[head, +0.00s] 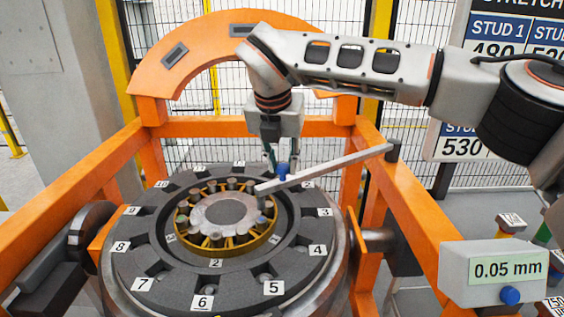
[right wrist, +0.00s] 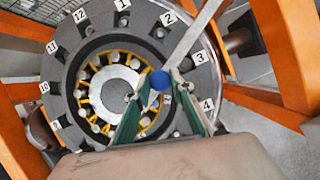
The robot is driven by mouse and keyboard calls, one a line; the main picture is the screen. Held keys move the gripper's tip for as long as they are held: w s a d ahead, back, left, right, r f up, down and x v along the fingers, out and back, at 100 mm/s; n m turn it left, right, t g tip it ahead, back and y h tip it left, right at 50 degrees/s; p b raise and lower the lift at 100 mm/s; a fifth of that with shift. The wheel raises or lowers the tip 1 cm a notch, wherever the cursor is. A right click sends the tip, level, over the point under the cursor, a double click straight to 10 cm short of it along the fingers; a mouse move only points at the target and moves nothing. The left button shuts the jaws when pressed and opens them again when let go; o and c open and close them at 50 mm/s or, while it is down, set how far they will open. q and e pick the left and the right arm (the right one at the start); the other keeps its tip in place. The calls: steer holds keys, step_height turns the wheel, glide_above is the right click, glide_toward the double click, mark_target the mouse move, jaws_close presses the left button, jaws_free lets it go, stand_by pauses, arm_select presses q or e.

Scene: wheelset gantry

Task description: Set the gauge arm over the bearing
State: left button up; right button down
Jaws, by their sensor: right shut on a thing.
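The gauge arm (head: 335,167) is a grey bar running from a dark post (head: 393,150) on the right of the orange frame to the bearing. Its free end, with a short tip pointing down, is over the upper right part of the bearing in the head view. The bearing (head: 214,248) has a brass-yellow cage with several rollers around a pale centre. My right gripper (head: 282,167) is shut on the blue knob (right wrist: 160,81) of the gauge arm, between its green-backed fingers in the right wrist view. My left gripper is not in view.
A dark grey ring (head: 182,285) with numbered plates surrounds the bearing. Orange frame beams (head: 415,235) flank it, and an orange arch (head: 190,55) stands behind. A box reading 0.05 mm (head: 490,272) is at lower right. Wire fencing is at the back.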

steer(key=c, duration=1.8)
jaws_free()
steer(key=shift+o, duration=0.2)
steer(key=v, duration=1.2)
